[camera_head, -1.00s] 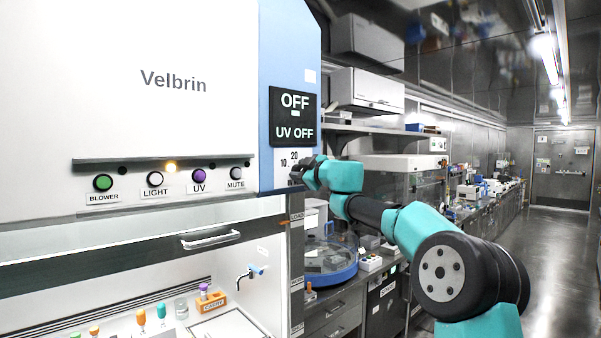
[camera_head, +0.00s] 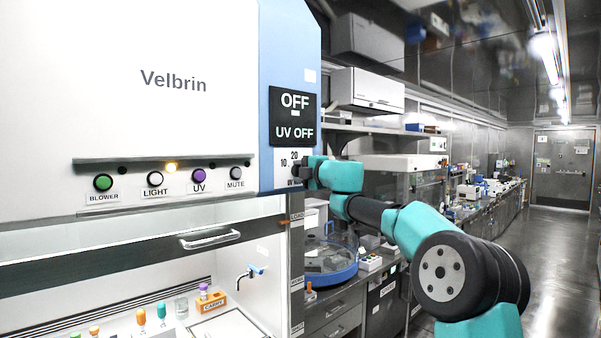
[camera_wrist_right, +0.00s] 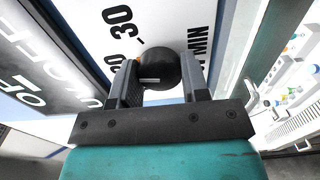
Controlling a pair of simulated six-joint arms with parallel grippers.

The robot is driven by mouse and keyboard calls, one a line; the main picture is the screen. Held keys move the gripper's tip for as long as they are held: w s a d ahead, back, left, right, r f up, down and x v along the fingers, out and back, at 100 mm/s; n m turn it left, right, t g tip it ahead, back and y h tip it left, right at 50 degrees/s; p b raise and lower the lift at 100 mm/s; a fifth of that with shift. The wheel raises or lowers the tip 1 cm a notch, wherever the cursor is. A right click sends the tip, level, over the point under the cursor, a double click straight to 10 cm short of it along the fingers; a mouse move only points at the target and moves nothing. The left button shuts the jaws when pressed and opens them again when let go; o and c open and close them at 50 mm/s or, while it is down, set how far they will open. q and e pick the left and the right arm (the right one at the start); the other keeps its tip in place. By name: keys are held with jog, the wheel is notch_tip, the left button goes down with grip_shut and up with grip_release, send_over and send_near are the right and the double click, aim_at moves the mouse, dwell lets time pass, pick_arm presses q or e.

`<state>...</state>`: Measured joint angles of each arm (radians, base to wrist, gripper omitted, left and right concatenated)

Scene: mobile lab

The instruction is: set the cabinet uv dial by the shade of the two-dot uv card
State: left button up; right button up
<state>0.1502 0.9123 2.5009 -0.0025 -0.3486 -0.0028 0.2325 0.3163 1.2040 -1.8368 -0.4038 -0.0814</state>
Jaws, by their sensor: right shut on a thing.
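The cabinet (camera_head: 215,40) fills the left of the head view. Its display (camera_head: 293,116) reads OFF and UV OFF. Below it is the white dial plate (camera_head: 282,154) with the numbers 10 and 20. In the wrist view the black round UV dial (camera_wrist_right: 160,70) sits on this plate, near a 30, with a light line on it. My right gripper (camera_head: 306,171) is at the dial; in the wrist view its fingers (camera_wrist_right: 160,85) are shut on the dial from both sides. My left gripper is in no view. I cannot make out a two-dot UV card.
Buttons for blower, light, UV (camera_head: 199,175) and mute line the cabinet front. The sash handle (camera_head: 209,240) is below them. Inside stand colored-top items and an orange CARRY rack (camera_head: 211,302). A blue round tub (camera_head: 328,262) is on the bench right of the cabinet.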

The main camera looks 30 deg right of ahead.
jog(key=shift+n, duration=1)
jog(key=o, duration=0.9)
jog(key=s+d, duration=0.1)
jog(key=s, duration=0.4)
jog(key=s+d, duration=0.1)
jog(key=s, duration=1.1)
jog(key=shift+s+d, duration=0.1)
jog(key=shift+d, duration=0.3)
